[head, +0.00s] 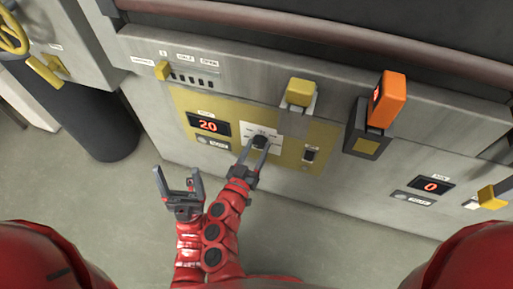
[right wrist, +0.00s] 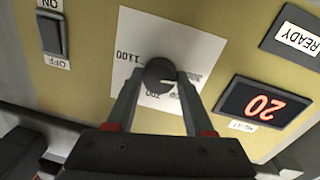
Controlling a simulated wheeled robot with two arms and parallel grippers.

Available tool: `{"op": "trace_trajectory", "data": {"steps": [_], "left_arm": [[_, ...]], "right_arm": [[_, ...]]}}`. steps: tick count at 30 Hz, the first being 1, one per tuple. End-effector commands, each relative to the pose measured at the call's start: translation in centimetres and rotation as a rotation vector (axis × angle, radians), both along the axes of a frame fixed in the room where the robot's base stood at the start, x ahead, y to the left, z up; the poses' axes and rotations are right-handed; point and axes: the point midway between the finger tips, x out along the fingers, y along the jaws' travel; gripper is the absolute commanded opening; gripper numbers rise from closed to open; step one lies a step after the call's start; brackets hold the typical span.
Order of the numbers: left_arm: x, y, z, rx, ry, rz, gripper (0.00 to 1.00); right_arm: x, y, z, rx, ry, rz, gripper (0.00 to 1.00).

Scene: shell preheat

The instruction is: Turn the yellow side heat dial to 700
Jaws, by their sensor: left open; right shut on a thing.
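The heat dial is a dark round knob (right wrist: 158,73) on a white scale plate (right wrist: 150,35) set in the yellow panel (head: 185,100). In the head view the knob (head: 259,141) sits mid-panel. My right gripper (right wrist: 160,80) is shut on the knob, one finger on each side. In the right wrist view 1100 is left of the knob, 700 below it and a partly covered number to the right. A pale mark on the knob points roughly right. The panel display (head: 208,125) reads 20. My left gripper (head: 178,180) is open and empty, left of the right arm.
On the panel are an ON/OFF switch (head: 310,154) and a READY label (right wrist: 298,38). Above are a yellow block (head: 300,92) and an orange box (head: 388,98). Another display (head: 431,187) reads 0 at the right. A dark cylinder (head: 80,115) stands left. Floor before the panel is clear.

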Motion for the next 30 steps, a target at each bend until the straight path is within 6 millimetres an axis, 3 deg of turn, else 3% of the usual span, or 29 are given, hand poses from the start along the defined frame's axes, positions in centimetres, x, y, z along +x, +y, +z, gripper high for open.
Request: {"op": "trace_trajectory", "data": {"steps": [11, 30], "left_arm": [[0.0, 0.0, 0.7, 0.000, 0.000, 0.000, 0.80], [0.0, 0.0, 0.9, 0.000, 0.000, 0.000, 0.80]], "right_arm": [[0.0, 0.0, 0.1, 0.179, -0.057, -0.001, 0.00], [0.0, -0.1, 0.2, 0.751, -0.248, -0.003, 0.00]]}}
